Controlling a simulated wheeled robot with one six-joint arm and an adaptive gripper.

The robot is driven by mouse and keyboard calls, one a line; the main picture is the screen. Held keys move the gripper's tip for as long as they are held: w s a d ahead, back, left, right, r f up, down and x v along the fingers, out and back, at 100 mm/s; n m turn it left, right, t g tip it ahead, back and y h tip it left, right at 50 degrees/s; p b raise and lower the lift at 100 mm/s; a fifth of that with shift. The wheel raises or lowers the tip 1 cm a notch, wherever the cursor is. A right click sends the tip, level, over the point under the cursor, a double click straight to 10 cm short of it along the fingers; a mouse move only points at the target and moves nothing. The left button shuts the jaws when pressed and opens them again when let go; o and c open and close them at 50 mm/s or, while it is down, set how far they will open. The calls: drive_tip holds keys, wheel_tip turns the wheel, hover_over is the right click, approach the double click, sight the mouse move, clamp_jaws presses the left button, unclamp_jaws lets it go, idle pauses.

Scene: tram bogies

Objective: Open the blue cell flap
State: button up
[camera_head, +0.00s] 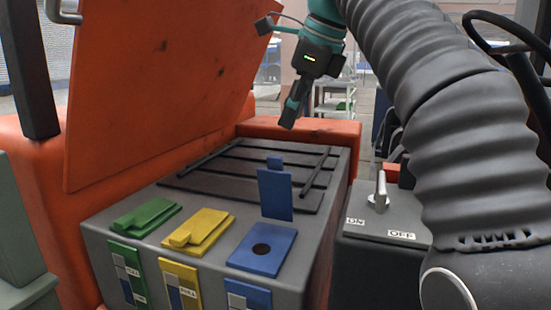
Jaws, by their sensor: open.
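The blue cell flap (275,193) stands upright at the back edge of its blue base (264,249). A dark round hole (261,250) in the base is uncovered. My gripper (290,112) hangs above and behind the battery box, to the right of the raised orange lid. It is apart from the blue flap and holds nothing visible. Its fingers are seen from the side, dark and small. The green flap (145,215) and the yellow flap (199,230) lie down flat on their bases.
The grey battery box (120,238) has labelled plates on its front. The raised orange lid (150,90) stands at the left and back. A switch lever (380,190) with ON and OFF labels is at the right. The air above the blue flap is free.

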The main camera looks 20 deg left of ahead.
sight(275, 157)
drive_tip(key=x, duration=1.1)
drive_tip(key=shift+f, duration=0.1)
clamp_jaws()
